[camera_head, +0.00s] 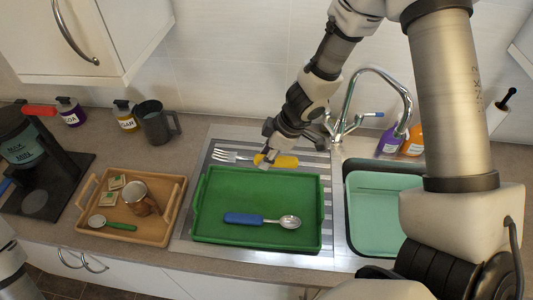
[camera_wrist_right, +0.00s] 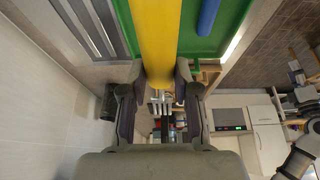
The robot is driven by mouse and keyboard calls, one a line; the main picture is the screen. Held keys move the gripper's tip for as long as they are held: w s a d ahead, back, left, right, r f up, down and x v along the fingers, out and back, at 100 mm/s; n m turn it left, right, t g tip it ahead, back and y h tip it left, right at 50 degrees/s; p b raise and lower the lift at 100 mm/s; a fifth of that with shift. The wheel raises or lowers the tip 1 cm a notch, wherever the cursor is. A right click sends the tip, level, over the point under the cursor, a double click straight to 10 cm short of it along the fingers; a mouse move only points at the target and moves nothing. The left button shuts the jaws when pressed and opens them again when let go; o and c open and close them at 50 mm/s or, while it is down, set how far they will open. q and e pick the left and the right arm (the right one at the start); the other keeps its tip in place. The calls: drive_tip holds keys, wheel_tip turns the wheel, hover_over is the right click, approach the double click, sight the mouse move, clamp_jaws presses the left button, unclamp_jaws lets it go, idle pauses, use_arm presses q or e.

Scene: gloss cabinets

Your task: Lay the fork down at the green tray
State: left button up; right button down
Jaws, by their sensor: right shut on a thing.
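The fork has a yellow handle (camera_head: 286,161) and metal tines (camera_head: 226,155) that point left in the head view. It shows along the back edge of the green tray (camera_head: 206,207), over the ribbed metal drainer; I cannot tell its exact height. My right gripper (camera_head: 267,158) is shut on the yellow handle, which shows between the two fingers in the right wrist view (camera_wrist_right: 157,45). A spoon with a blue handle (camera_head: 243,218) lies in the green tray. My left gripper is out of view.
A wooden tray (camera_head: 166,223) with a metal mug, small packets and a green-handled utensil stands left of the green tray. A sink (camera_head: 384,210) with a curved tap (camera_head: 398,82) is to the right. Bottles (camera_head: 390,142) stand behind the sink. The green tray is bare behind the spoon.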

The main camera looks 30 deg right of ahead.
drive_tip(key=f+b, duration=0.1)
drive_tip(key=w+f+b, duration=0.1)
drive_tip(key=f, duration=0.1)
drive_tip(key=shift+d+f, duration=0.15)
drive_tip(key=shift+f, duration=0.05)
drive_tip(key=b, duration=1)
approach(262, 192)
drive_tip(key=x, duration=0.5)
drive_tip(key=shift+w+a+f, duration=0.1)
drive_tip(key=shift+w+a, duration=0.05)
drive_tip(key=shift+a, duration=0.05)
drive_tip(key=shift+f+b, duration=0.45)
drive_tip(key=shift+c, duration=1.4)
unclamp_jaws()
drive_tip(key=shift+r, duration=0.15)
wheel_tip(262, 192, up, 7)
drive_tip(key=p, duration=0.8)
